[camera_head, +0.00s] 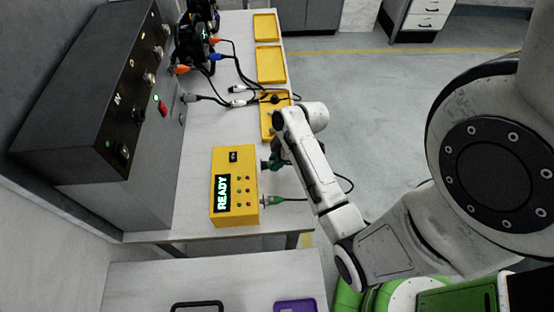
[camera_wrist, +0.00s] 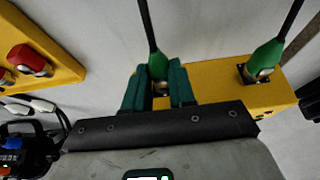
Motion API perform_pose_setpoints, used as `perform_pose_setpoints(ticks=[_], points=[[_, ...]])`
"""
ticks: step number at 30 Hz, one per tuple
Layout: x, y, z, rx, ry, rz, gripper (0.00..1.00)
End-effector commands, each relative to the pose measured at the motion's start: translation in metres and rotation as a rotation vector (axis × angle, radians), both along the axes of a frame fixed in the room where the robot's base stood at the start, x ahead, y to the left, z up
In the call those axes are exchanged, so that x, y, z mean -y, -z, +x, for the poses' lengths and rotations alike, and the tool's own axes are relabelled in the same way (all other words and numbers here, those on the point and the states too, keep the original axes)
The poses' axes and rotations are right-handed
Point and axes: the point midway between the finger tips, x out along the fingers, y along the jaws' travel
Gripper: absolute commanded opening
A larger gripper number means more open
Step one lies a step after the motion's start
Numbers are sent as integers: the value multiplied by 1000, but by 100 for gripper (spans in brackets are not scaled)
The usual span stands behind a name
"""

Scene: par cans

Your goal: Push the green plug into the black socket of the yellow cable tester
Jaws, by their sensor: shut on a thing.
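The yellow cable tester (camera_head: 222,160) stands on the bench with its display reading READY. It shows in the wrist view as a yellow block (camera_wrist: 215,78). My gripper (camera_wrist: 160,88) has dark green fingers shut on a green plug (camera_wrist: 158,64) with a black cable. The plug's metal end is at the tester's side face; the fingers hide its socket, so I cannot tell how deep it sits. In the head view my gripper (camera_head: 271,163) is close against the tester's right side. A second green plug (camera_wrist: 265,57) stands in a black square socket beside it, also in the head view (camera_head: 270,201).
A large grey cabinet (camera_head: 80,90) with switches stands left of the tester. Yellow trays (camera_head: 270,64) and loose cables (camera_head: 238,103) lie farther along the bench. A yellow panel with red buttons (camera_wrist: 28,58) is at the left of the wrist view. Floor at right is open.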

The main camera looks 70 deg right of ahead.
Motion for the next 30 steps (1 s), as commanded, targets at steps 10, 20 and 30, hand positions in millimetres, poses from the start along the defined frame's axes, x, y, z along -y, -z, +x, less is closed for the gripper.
perform_pose_setpoints(ticks=[10, 20, 30], points=[[-2, 0, 5, 0, -1, 0, 0], [-3, 0, 9, 1, -1, -1, 0], [-4, 0, 11, 1, 0, 0, 28]])
